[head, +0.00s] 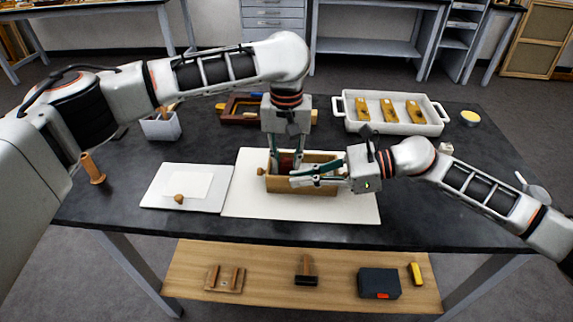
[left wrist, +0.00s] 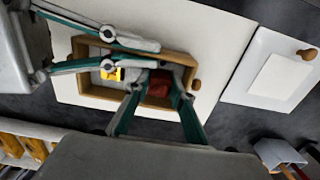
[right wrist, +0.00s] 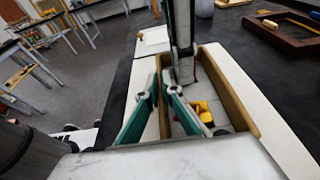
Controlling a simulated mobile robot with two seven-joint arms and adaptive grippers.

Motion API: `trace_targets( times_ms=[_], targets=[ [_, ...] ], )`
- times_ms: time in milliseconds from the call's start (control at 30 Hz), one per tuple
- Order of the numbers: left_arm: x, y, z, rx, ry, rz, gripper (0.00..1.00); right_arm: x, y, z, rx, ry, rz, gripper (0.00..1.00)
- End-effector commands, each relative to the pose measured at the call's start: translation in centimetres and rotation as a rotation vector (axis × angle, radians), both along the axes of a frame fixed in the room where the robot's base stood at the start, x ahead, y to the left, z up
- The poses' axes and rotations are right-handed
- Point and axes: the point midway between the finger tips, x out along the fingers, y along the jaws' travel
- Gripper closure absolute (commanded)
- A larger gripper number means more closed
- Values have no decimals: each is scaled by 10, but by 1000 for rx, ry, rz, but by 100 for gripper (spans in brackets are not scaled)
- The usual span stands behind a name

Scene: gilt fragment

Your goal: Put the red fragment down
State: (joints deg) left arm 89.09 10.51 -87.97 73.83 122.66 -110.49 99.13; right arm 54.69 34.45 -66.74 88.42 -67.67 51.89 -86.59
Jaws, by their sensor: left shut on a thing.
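The red fragment (left wrist: 160,84) is between the fingertips of my left gripper (head: 287,168), inside or just over the knob end of a wooden box (head: 320,188). Whether it touches the box floor I cannot tell. The left gripper (left wrist: 158,98) points down and is shut on the fragment. My right gripper (head: 293,180) reaches in from the right at the box's near wall. Its fingers stand apart in the right wrist view (right wrist: 158,82), one on either side of that wall, with a gap between the tips.
A yellow piece (left wrist: 112,73) lies in the box's other end. The box stands on a white board (head: 240,205). A smaller white board (head: 155,190) with a wooden knob lies left. A white tray (head: 350,122) with golden pieces stands back right. Dark table (head: 430,205) is free at right.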

Motion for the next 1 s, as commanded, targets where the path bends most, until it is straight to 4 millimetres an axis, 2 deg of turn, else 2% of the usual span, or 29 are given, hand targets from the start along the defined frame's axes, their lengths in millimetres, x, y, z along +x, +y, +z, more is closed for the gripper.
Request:
trace_targets(
  times_ms=[100, 867, 900, 1000],
  targets=[
    [0, 0, -10, 0, 0, -1, 96, 0, 0, 0, 1, -1, 0, 100],
    [-1, 1, -28, 4, 5, 2, 96, -3, 3, 3, 8, 4, 9, 100],
    [-1, 1, -28, 4, 5, 2, 70, -3, 3, 3, 9, 4, 9, 100],
    [-1, 1, -29, 4, 5, 2, 70, -3, 3, 3, 9, 4, 10, 100]
  ],
)
